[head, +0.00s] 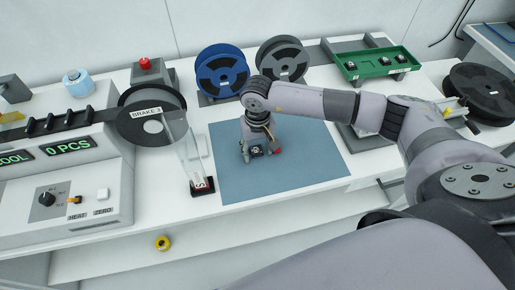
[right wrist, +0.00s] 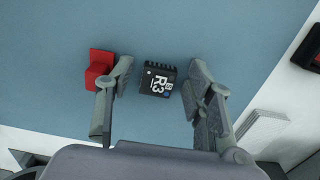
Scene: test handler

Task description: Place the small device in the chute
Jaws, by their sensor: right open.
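The small device (right wrist: 158,79), a dark block with white markings and a row of pins, lies on the blue-grey mat (right wrist: 220,30). In the head view the device (head: 255,151) shows partly between the fingers. My right gripper (right wrist: 160,72) is open, pointing down, with one finger on each side of the device and gaps between. The right gripper (head: 260,155) is also over the mat in the head view. A clear upright channel (head: 187,150) with a dark and red foot stands left of the mat; it may be the chute. My left gripper is out of view.
A small red block (right wrist: 99,68) lies just outside one finger. A machine with a "0 PCS" display (head: 68,147) stands at left. Blue (head: 221,72) and dark (head: 283,62) reels and a green tray (head: 375,64) stand behind. The mat's right part is clear.

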